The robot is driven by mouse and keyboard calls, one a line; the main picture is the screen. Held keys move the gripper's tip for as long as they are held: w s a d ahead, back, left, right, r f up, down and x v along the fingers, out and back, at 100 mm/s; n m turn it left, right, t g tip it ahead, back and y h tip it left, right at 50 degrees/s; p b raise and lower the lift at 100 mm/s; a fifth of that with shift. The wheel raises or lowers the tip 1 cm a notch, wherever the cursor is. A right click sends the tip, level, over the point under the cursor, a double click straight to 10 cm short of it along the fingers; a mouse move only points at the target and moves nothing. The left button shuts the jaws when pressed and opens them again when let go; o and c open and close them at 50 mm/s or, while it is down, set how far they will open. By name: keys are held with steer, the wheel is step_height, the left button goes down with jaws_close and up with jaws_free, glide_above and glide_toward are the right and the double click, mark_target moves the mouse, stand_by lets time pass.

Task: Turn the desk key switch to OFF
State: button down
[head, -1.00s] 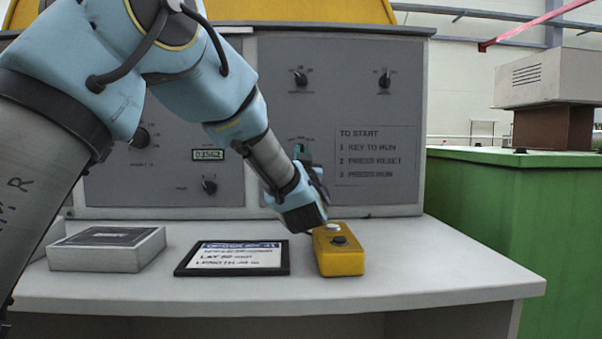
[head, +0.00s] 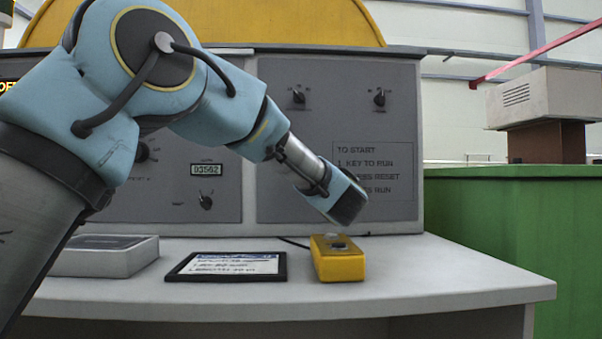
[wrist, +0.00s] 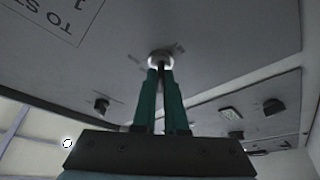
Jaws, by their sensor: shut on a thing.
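The key switch (wrist: 160,56) shows in the wrist view as a round, pale metal collar on the grey desk panel, with small marks around it. My gripper (wrist: 161,75) has its two green fingers close together right at the collar, shut on the key of the switch. A narrow dark strip shows between the fingers; the key itself is mostly hidden by them, so its angle cannot be read. In the head view my wrist covers the switch and the fingertips.
The grey panel carries other knobs (head: 299,97) and a counter (head: 203,170). A yellow button box (head: 338,264), a framed card (head: 227,277) and a grey box (head: 104,256) stand on the desk top (head: 420,285). A green cabinet (head: 500,220) stands to the right.

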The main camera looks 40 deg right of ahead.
steer(key=shift+n+y, duration=0.3)
steer(key=shift+n, duration=0.4)
steer(key=c, duration=1)
jaws_free()
steer(key=shift+w, duration=0.1)
steer(key=shift+o, duration=0.2)
steer(key=v, duration=1.1)
steer(key=shift+r, duration=0.15)
